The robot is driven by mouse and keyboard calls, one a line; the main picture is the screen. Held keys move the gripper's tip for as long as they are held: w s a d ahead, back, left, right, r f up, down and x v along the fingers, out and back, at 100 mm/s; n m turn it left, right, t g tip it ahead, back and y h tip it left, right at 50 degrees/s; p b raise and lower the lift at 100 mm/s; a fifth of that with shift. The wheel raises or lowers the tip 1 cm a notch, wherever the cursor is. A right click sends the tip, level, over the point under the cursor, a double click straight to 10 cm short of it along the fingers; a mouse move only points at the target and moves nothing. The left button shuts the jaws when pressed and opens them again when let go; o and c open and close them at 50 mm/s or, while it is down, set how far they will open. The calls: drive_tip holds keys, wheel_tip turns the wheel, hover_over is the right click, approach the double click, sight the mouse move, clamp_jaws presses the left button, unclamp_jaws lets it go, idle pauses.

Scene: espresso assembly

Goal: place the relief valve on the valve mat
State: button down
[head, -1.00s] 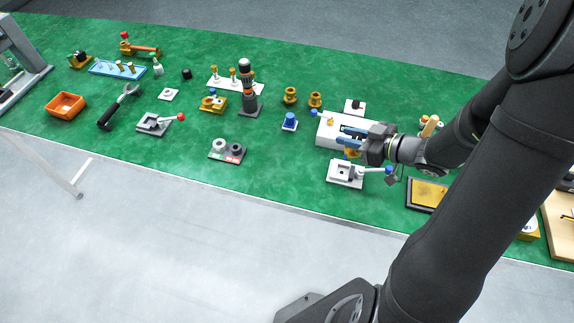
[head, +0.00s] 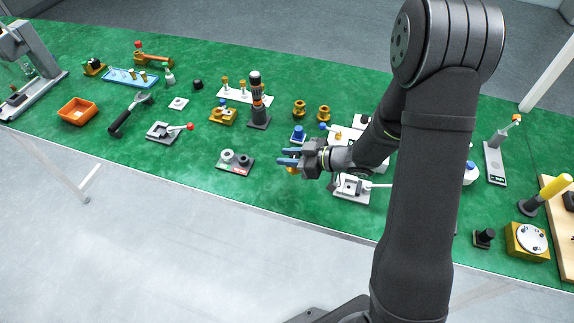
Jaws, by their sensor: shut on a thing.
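A small brass-coloured piece (head: 292,170) shows just under the fingers. It looks held in them and is probably the relief valve, but the fingers hide most of it. I cannot tell for sure which thing is the valve mat.
Bare green table lies left of the pad.

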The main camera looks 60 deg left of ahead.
drive_tip(key=shift+s+a+f, duration=0.2)
drive_tip(key=shift+s+f, duration=0.05)
drive_tip(key=shift+f, duration=1.9)
drive_tip(key=shift+f, duration=0.1)
drive_tip(key=shift+f, duration=0.1)
drive_tip(key=c, duration=1.2)
unclamp_jaws()
drive_tip(key=shift+r, duration=0.25)
drive_tip(key=v, duration=1.2)
drive_tip(key=shift+f, duration=0.1)
